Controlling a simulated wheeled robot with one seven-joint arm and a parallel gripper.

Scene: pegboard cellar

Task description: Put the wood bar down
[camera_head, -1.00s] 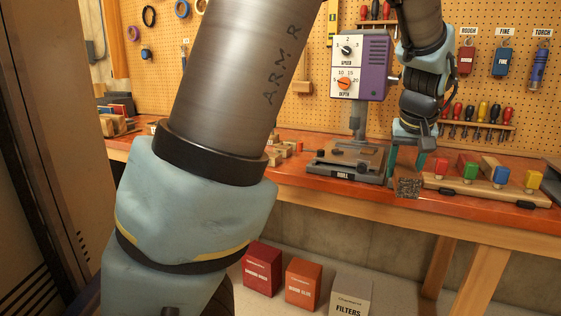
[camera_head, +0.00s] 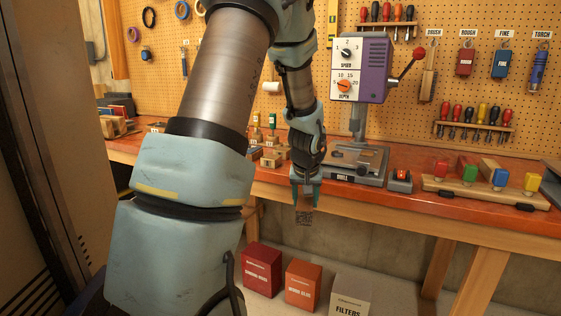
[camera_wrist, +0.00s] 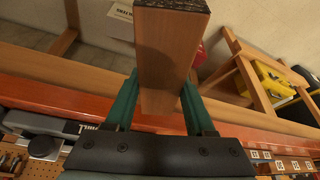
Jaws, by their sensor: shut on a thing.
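The wood bar (camera_wrist: 166,58) is brown and squared, with a dark speckled end. It sits between the two green fingers of my gripper (camera_wrist: 160,100) in the wrist view and sticks out past their tips. In the head view my gripper (camera_head: 305,190) points down at the front edge of the workbench (camera_head: 392,202), left of the drill press base. The bar's speckled end (camera_head: 304,217) shows below the fingers, in front of the bench edge. The rest of the bar is mostly hidden by the fingers there.
The drill press (camera_head: 358,80) stands on the bench, with a small grey block with a red top (camera_head: 401,181) to its right. A rack of coloured blocks (camera_head: 485,190) is further right. Small wooden blocks (camera_head: 270,158) lie left. Boxes (camera_head: 303,285) stand on the floor below.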

